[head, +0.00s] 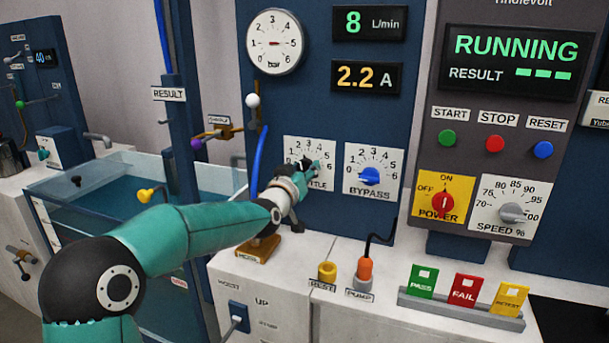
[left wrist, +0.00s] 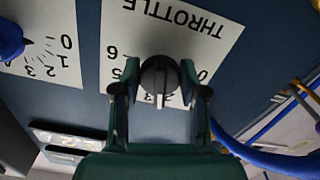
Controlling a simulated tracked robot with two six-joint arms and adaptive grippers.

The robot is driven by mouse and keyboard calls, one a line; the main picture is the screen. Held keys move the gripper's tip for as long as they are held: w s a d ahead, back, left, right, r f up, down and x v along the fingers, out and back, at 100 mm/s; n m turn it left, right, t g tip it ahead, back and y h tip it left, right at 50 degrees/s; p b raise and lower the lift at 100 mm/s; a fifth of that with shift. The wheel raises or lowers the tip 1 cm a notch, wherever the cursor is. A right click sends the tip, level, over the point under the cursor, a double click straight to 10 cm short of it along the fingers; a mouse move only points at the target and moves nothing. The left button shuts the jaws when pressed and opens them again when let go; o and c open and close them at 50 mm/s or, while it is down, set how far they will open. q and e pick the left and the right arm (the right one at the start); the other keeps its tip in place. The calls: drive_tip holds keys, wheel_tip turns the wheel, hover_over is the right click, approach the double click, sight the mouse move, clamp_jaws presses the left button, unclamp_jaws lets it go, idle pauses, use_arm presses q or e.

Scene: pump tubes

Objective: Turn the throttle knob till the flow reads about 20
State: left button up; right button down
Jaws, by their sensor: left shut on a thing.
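The black throttle knob (left wrist: 159,80) sits on its white dial plate (left wrist: 222,28), which is upside down in the left wrist view. My left gripper (left wrist: 158,88) is shut on the knob, a finger on each side. In the head view my left gripper (head: 308,172) covers most of the throttle dial (head: 321,147). The knob's pointer setting cannot be read. The green flow display (head: 367,23) reads 8 L/min. My right gripper is not in view.
The blue bypass knob (head: 371,176) is just right of the throttle. A yellow display (head: 368,77) reads 2.2 A. The gauge (head: 274,42) hangs above. The control box screen (head: 512,61) reads RUNNING. A water tank (head: 112,195) stands left, and a blue hose (head: 258,165) runs beside the gripper.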

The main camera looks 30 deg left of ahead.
use_arm(q)
drive_tip(key=shift+f+m, duration=0.2)
drive_tip(key=shift+m, duration=0.8)
drive_tip(key=o, duration=1.1)
drive_tip(key=shift+r, duration=0.1)
drive_tip(key=shift+o, duration=0.2)
drive_tip(key=shift+s, duration=0.1)
drive_tip(key=v, duration=1.1)
drive_tip(key=shift+s, duration=0.4)
